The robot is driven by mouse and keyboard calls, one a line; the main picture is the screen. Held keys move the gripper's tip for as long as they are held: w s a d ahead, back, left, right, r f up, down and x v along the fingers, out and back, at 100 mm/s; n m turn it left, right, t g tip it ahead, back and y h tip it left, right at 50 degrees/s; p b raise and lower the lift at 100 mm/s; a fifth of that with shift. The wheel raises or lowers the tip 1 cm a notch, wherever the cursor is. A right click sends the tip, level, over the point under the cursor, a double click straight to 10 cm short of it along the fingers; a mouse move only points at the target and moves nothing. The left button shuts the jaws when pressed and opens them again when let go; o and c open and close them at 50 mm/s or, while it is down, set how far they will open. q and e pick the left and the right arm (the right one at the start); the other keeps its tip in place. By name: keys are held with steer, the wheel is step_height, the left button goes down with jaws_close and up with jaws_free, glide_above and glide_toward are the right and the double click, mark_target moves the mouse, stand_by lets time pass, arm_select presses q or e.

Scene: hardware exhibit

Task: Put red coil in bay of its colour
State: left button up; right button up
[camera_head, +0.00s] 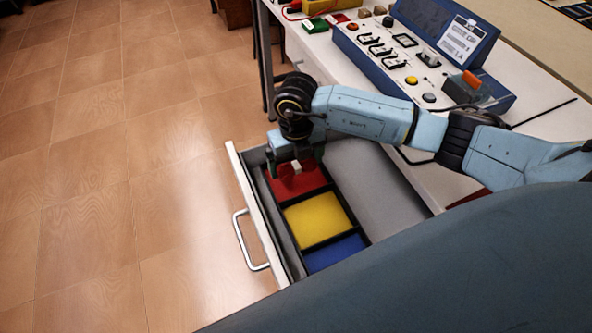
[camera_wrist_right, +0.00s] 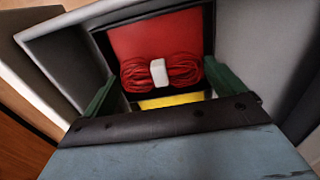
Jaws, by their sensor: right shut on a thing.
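The red coil (camera_wrist_right: 134,74) is a bundle of red cord with a white band round its middle. My right gripper (camera_wrist_right: 163,76) is shut on it, with one green finger at each end of the bundle. In the head view the right gripper (camera_head: 296,166) points down into the open drawer, at the red bay (camera_head: 306,183). The red bay (camera_wrist_right: 155,36) shows behind the coil in the right wrist view. Whether the coil touches the bay floor I cannot tell. The left gripper is out of view.
The drawer (camera_head: 240,185) also has a yellow bay (camera_head: 318,218), a blue bay (camera_head: 335,253) and a bare grey section (camera_head: 375,190). A blue control panel (camera_head: 400,65) stands on the white table above. Green (camera_head: 315,25) and red items lie at the table's far end.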

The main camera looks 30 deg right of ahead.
mark_target(296, 165)
step_height(296, 165, down, 3)
steer(key=shift+r+b, duration=0.1)
steer(key=shift+b, duration=0.2)
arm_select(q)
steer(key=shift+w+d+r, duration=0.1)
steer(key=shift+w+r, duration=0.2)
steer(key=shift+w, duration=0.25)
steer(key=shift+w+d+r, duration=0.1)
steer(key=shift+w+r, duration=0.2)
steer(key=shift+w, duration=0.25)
arm_select(e)
steer(key=shift+f, duration=0.35)
steer(key=shift+f, duration=0.15)
steer(key=o, duration=0.7)
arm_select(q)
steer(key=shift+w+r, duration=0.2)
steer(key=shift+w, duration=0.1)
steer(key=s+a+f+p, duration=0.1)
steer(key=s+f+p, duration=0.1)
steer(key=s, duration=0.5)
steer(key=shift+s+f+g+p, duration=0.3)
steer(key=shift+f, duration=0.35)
arm_select(e)
step_height(296, 165, up, 12)
steer(key=shift+r, duration=0.15)
